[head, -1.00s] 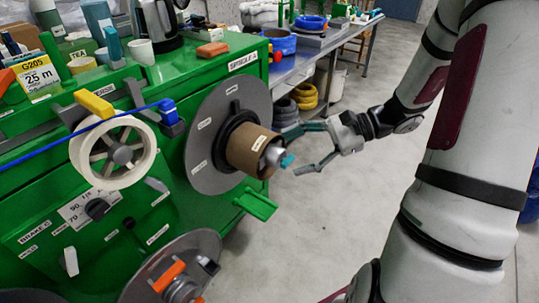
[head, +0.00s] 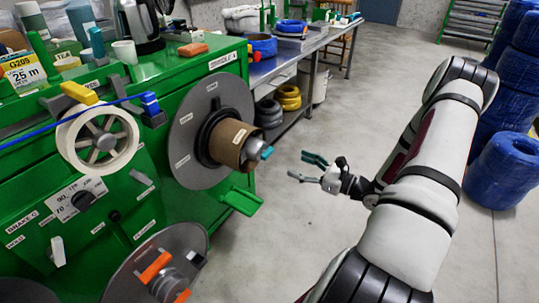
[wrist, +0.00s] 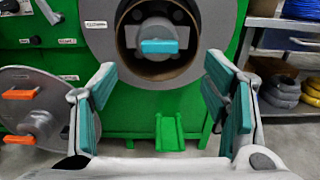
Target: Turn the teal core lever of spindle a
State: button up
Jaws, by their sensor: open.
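Spindle A is a grey disc (head: 188,140) on the green machine's right face, with a brown cardboard core (head: 226,142) on it. The teal core lever (head: 267,152) sticks out at the core's front. In the wrist view the teal lever (wrist: 159,46) lies horizontal in the core's mouth, above centre. My gripper (head: 305,168) is open and empty, to the right of the lever and a little lower, with a clear gap between them. In the wrist view its two teal-padded fingers (wrist: 165,100) stand wide apart, below the lever.
A green ledge (head: 241,201) juts out below the spindle. A lower disc with an orange lever (head: 156,267) is at the front left. A workbench (head: 300,62) stands behind, and blue coils (head: 503,170) stand at the right. The floor between is clear.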

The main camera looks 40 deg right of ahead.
aim_at(270, 152)
jog(key=b+x, duration=0.1)
jog(key=x, duration=1)
jog(key=shift+w+b, duration=0.1)
jog(key=shift+b, duration=0.2)
jog(key=c, duration=1.2)
